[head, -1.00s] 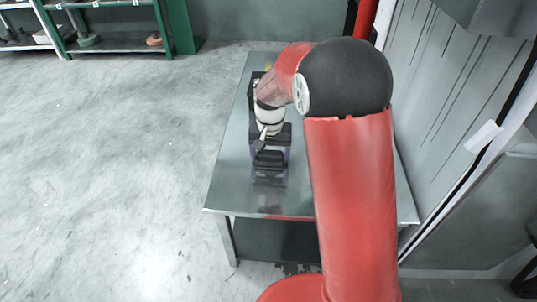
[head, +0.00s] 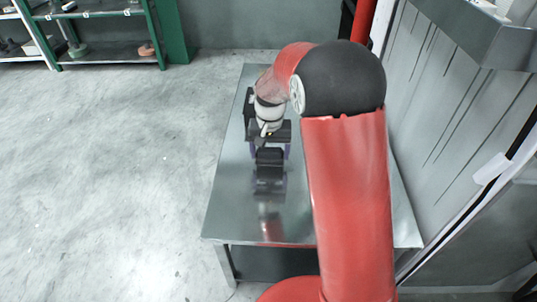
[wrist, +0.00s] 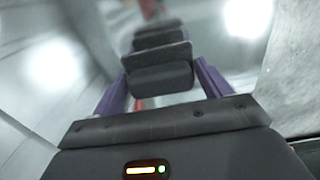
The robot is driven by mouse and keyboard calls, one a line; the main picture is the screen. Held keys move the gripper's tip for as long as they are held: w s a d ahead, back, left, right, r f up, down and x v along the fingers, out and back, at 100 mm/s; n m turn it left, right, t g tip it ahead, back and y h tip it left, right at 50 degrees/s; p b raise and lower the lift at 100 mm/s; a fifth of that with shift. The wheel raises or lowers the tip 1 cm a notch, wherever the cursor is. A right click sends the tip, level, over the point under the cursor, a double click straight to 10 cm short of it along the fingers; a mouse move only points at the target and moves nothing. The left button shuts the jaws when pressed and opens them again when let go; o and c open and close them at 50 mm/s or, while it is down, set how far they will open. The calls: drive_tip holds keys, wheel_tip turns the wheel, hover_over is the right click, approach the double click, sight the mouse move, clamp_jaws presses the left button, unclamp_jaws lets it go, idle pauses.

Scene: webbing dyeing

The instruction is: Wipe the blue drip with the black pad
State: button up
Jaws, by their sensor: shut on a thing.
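The black pad (head: 269,157) is held by my gripper (head: 270,151) above the bare metal table (head: 222,208). In the wrist view the pad (wrist: 160,76) sits between the purple fingers of my gripper (wrist: 160,80), which are shut on it. A dark reflection of the pad and gripper shows on the shiny tabletop. I cannot tell whether the pad touches the table. I see no blue drip in either view; my arm covers part of the tabletop.
A green shelf (head: 108,62) with small items stands at the back left. A grey ribbed panel (head: 430,125) rises along the table's right side. Open floor (head: 110,180) lies to the left. The near left part of the tabletop is clear.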

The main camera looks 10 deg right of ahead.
drive_tip(key=shift+r+p, duration=1.9)
drive_tip(key=shift+r, duration=0.85)
